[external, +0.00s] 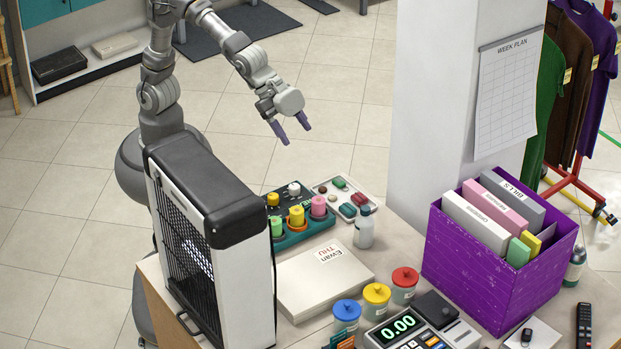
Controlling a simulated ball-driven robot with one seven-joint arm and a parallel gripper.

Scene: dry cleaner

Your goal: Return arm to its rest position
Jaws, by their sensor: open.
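My gripper (291,132) is open and empty, with two purple-grey fingers spread and pointing down. It hangs in the air near the back edge of the counter (393,236), above the coloured spools and apart from everything. My arm rises from behind the black and white heater-like box and bends over to the right, with the forearm sloping down to the gripper. Part of my base is hidden behind that box.
The heater-like box (215,240) stands tall at the counter's left. Near the gripper are a teal spool tray (289,238), a white tray (325,190) and a white bottle (364,228). A purple crate (480,272) of folders and a white pillar (436,110) stand right.

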